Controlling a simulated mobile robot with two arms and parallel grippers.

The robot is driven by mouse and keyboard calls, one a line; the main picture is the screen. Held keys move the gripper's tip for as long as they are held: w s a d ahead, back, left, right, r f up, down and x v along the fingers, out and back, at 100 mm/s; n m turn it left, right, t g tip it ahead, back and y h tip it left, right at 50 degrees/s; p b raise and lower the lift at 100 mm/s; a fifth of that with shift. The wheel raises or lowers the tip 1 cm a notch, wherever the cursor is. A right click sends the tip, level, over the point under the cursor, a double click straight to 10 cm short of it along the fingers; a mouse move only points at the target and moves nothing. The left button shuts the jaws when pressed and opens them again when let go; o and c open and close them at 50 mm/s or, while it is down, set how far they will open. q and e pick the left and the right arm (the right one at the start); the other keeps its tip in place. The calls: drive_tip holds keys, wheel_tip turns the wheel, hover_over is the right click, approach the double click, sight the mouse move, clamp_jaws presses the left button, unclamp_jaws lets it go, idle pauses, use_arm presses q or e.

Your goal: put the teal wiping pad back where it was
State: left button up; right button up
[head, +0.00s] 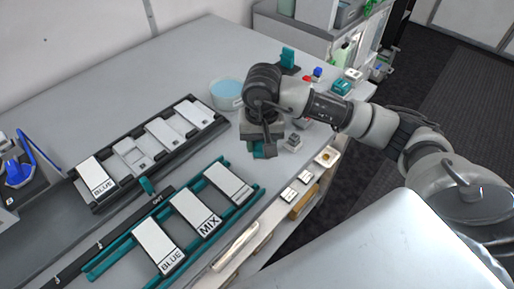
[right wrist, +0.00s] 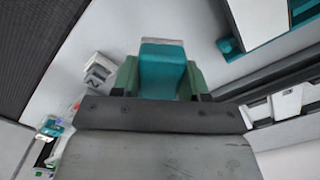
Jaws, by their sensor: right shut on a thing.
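The teal wiping pad (right wrist: 163,66) is between the green fingertips of my right gripper (right wrist: 160,78) in the right wrist view. In the head view my right gripper (head: 262,148) points down over the grey table, just past the upper right end of the teal rails. Only a little teal shows under it there, and the arm hides the rest. The gripper is shut on the pad. I cannot tell whether the pad touches the table. My left gripper is not in view.
A teal rail rack (head: 100,268) holds white blocks, some labelled MIX and BLUE. A black rack (head: 97,205) with white blocks lies behind it. A small grey block (head: 293,142) sits right of the gripper, near the table edge.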

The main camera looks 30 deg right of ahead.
sight(257, 153)
drive_tip(key=shift+w+a+f, duration=0.3)
drive_tip(key=shift+w+f, duration=0.2)
wheel_tip(257, 153, down, 3)
drive_tip(key=shift+f+p, duration=0.1)
drive_tip(key=shift+p, duration=0.55)
drive_tip(key=shift+f, duration=0.25)
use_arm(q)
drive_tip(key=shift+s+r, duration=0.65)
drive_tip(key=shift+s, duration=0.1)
use_arm(e)
drive_tip(key=shift+f, duration=0.1)
drive_tip(key=shift+f, duration=0.15)
drive_tip(key=o, duration=0.9)
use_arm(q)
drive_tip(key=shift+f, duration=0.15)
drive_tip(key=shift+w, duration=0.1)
